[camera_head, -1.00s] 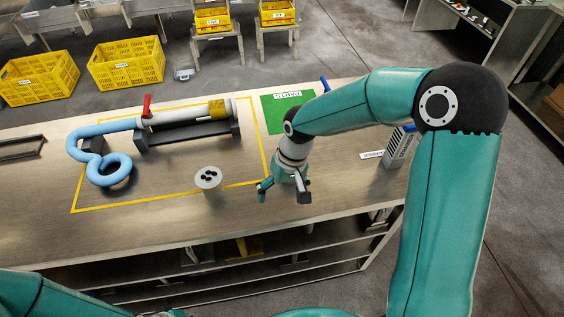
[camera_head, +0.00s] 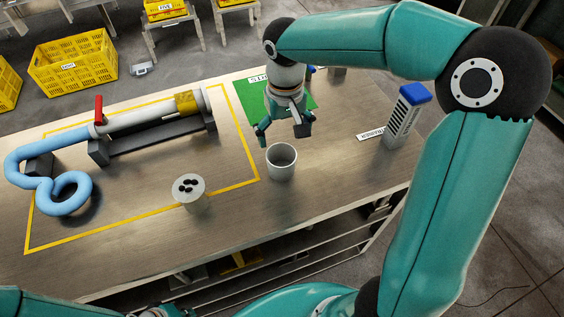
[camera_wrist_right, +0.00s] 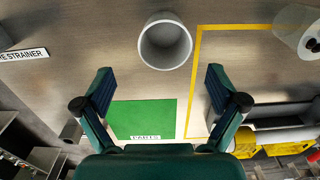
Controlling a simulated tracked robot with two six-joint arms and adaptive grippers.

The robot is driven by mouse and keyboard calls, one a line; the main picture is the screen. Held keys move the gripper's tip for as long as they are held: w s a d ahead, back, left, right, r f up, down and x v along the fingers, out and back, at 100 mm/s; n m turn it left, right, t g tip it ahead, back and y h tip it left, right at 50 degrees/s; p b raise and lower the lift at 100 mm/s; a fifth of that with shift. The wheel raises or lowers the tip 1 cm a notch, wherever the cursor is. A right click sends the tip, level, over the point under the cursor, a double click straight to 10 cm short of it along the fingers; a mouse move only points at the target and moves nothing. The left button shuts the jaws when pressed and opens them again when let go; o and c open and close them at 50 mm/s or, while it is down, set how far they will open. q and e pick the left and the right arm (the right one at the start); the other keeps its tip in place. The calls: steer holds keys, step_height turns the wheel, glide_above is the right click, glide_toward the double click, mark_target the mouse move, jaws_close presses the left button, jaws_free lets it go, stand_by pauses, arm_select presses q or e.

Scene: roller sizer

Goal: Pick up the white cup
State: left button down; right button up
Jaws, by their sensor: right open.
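The white cup (camera_head: 281,165) stands upright on the workbench, just right of the yellow outline, with its open mouth up. It also shows in the right wrist view (camera_wrist_right: 165,42), ahead of the fingers and near their middle line. My right gripper (camera_head: 282,129) is open and empty, on the far side of the cup, near the green mat. In the right wrist view its two fingers (camera_wrist_right: 159,76) are spread wide, with bench and mat between them and nothing held. My left gripper is not visible; only parts of my arm show at the bottom left of the head view.
A grey cylinder with dark spots on top (camera_head: 189,195) stands left of the cup. A pipe assembly with a blue hose (camera_head: 65,193) lies farther left. A blue-topped grey block (camera_head: 407,115) stands to the right.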

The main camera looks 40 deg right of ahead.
mark_target(282, 162)
steer(key=f, duration=1.1)
steer(key=shift+w+a+p, duration=0.2)
steer(key=shift+a+p, duration=0.1)
steer(key=c, duration=1.2)
steer(key=shift+r, duration=0.2)
steer(key=shift+c, duration=0.2)
